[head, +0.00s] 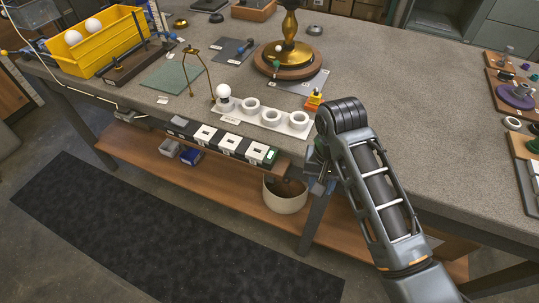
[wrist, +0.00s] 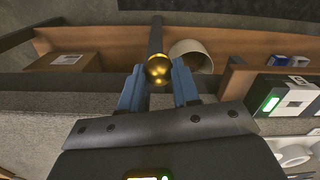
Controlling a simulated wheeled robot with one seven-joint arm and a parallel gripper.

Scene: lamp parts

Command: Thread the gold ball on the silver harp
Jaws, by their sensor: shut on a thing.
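A shiny gold ball (wrist: 158,70) is between the two blue-grey fingertips of my gripper (wrist: 160,86) in the wrist view. The gripper is shut on it, over the table's front edge with the lower shelf beneath. In the head view my arm hides most of the gripper (head: 318,178) and the ball cannot be made out. A thin wire harp (head: 190,49) stands on the table left of the white bulb, well away from my gripper. It looks brass-coloured in the head view; I cannot make out a clearly silver harp.
A white tray (head: 236,111) with round cups and a white bulb (head: 223,91) lies left of my arm. A brass lamp base (head: 288,57) stands behind. A yellow bin (head: 103,40) is at the back left. A lampshade (head: 285,197) sits on the lower shelf.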

